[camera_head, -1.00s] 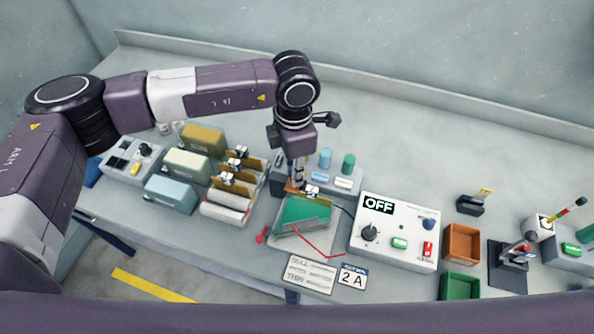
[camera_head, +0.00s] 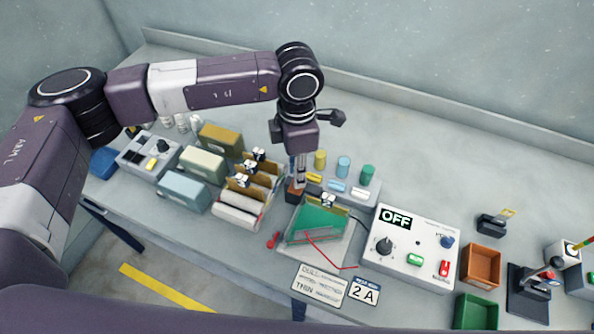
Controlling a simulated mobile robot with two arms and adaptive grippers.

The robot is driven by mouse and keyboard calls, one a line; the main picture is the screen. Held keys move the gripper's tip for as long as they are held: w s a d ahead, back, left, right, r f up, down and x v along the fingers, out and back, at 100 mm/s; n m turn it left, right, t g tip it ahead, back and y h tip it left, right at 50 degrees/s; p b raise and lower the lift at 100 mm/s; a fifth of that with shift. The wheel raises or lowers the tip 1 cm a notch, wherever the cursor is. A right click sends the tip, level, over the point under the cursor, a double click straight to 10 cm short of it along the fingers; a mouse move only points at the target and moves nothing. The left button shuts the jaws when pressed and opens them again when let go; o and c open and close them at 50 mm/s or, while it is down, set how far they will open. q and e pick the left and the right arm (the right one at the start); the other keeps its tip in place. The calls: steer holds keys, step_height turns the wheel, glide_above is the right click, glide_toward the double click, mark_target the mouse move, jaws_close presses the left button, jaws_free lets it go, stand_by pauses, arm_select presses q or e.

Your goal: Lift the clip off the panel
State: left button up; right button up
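A green panel (camera_head: 318,224) stands in a pale holder in the middle of the bench. A small black and silver clip (camera_head: 328,199) sits on its top edge. My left gripper (camera_head: 296,190) points down just left of this clip and appears apart from it. Its fingers are small and partly merge with a reddish-brown piece at their tips, so their opening is unclear. Other clips (camera_head: 246,166) sit on the brown panels in the rack to the left. My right gripper is out of view.
A control box reading OFF (camera_head: 410,262) stands right of the panel. A red lead (camera_head: 322,245) lies in front of it. Colored cylinders (camera_head: 343,167) stand behind. Orange (camera_head: 482,264) and green (camera_head: 477,311) bins are farther right. The back of the bench is clear.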

arm_select(q)
step_height(320, 180, up, 11)
steer(key=shift+r, duration=0.2)
steer(key=shift+a, duration=0.1)
stand_by(0.5)
